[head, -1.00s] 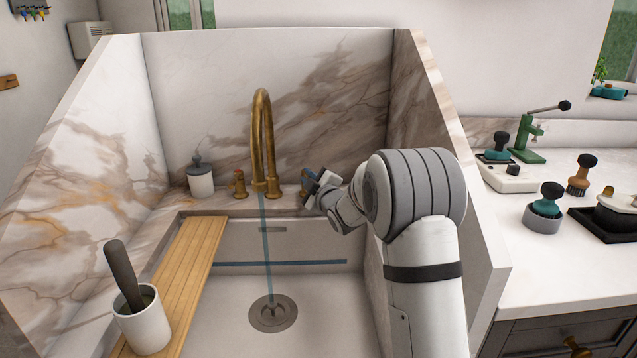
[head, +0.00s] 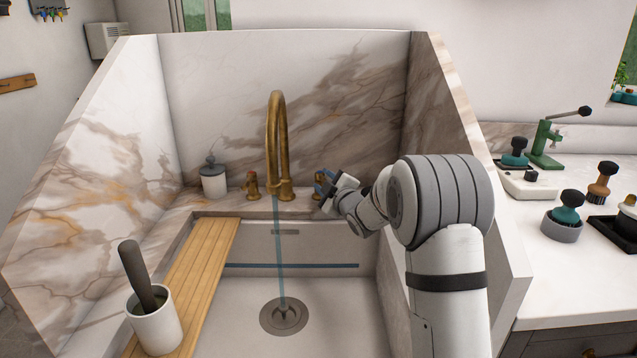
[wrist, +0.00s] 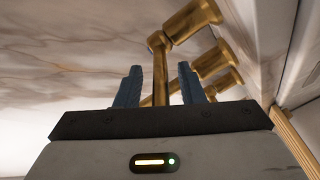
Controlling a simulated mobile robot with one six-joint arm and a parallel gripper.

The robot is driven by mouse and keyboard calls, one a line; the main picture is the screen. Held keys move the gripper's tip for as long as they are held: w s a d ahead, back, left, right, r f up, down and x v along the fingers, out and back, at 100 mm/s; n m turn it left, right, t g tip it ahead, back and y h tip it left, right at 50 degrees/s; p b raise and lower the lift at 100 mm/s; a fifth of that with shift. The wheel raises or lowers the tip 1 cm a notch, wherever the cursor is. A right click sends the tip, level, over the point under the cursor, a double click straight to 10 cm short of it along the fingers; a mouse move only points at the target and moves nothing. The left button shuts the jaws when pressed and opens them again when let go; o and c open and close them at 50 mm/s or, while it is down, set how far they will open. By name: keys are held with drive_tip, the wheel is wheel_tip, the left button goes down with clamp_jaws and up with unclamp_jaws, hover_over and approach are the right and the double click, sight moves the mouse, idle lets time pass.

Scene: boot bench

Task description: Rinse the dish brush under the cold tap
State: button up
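A white cup (head: 158,325) stands on the left of the sink with a dark handle (head: 138,275) leaning out of it. This may be the dish brush; its head is hidden in the cup. The brass tap (head: 277,130) runs a thin blue stream (head: 280,250) into the white sink. A brass tap handle (head: 252,185) stands left of the spout. My gripper (head: 323,182) is at the right tap handle (head: 316,190). In the wrist view my gripper (wrist: 160,75) has its blue fingers apart, with the brass lever (wrist: 160,65) seen between them; contact is unclear.
A wooden slatted board (head: 195,280) lies over the sink's left side. A grey-topped soap bottle (head: 214,180) stands on the back ledge. Marble walls (head: 450,120) close in the sink. The right counter holds brushes (head: 565,215) and a green press (head: 545,145).

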drive_tip(key=v, duration=0.7)
drive_tip(key=shift+s+d, duration=0.2)
drive_tip(key=shift+s, duration=0.15)
drive_tip(key=s+d+r+m+g+h+p, duration=0.6)
drive_tip(key=s+r+m+p, duration=0.4)
drive_tip(key=s, duration=0.4)
drive_tip(key=s+r+m+g+p, duration=0.1)
drive_tip(key=s+m+g+p, duration=0.2)
drive_tip(key=s, duration=1)
drive_tip(key=s+r+m+g+h+p, duration=0.1)
drive_tip(key=s+g+p, duration=0.4)
drive_tip(key=s, duration=0.9)
drive_tip(key=shift+r+m+p, duration=0.55)
drive_tip(key=shift+r+m, duration=0.05)
drive_tip(key=shift+m, duration=0.3)
